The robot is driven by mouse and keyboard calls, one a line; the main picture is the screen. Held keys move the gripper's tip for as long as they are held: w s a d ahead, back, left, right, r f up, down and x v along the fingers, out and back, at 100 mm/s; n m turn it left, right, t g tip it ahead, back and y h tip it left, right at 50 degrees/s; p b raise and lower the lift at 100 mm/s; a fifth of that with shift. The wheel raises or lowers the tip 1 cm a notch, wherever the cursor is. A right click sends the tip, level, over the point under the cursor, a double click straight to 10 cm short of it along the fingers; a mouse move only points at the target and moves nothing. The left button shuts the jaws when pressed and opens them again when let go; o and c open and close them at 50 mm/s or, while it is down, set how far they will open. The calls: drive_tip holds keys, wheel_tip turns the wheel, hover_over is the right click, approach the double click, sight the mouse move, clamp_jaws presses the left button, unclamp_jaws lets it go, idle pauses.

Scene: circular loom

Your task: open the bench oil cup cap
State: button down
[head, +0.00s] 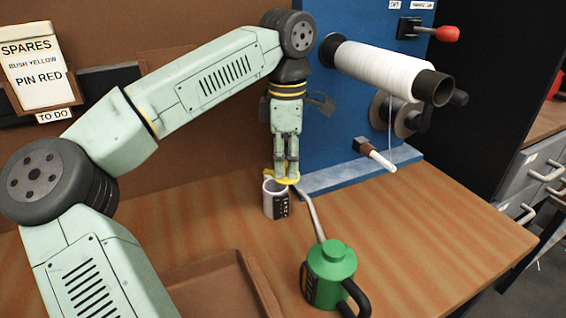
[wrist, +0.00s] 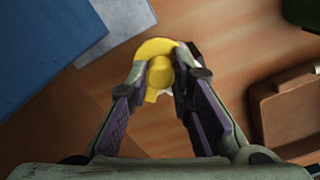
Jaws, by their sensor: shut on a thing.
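The oil cup (head: 275,200) stands on the bench, a small grey-white cup with a dark marked panel on its side. Its yellow cap (head: 283,180) sits at the top of the cup, seemingly raised or tilted, with part of the cup's rim showing at the left. My gripper (head: 286,172) points down over the cup, its fingers at the cap. In the wrist view the yellow cap (wrist: 158,74) has a round knob between my fingertips (wrist: 160,80), which are shut on it. The cup is mostly hidden below the cap in the wrist view.
A green oil can (head: 331,262) stands in front, its long spout reaching close to the cup. A brown tray (head: 215,285) lies at front left. The blue loom panel (head: 350,110) with a white spool (head: 385,70) rises behind. Bench right of the can is clear.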

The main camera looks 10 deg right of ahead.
drive_tip(key=n, duration=0.1)
drive_tip(key=w+n, duration=0.1)
drive_tip(key=n, duration=0.1)
drive_tip(key=shift+w+d, duration=0.15)
drive_tip(key=shift+w+n, duration=0.25)
drive_tip(key=shift+n, duration=0.55)
drive_tip(key=shift+w+n, duration=0.2)
drive_tip(key=shift+n, duration=0.6)
drive_tip(key=c, duration=1.4)
unclamp_jaws()
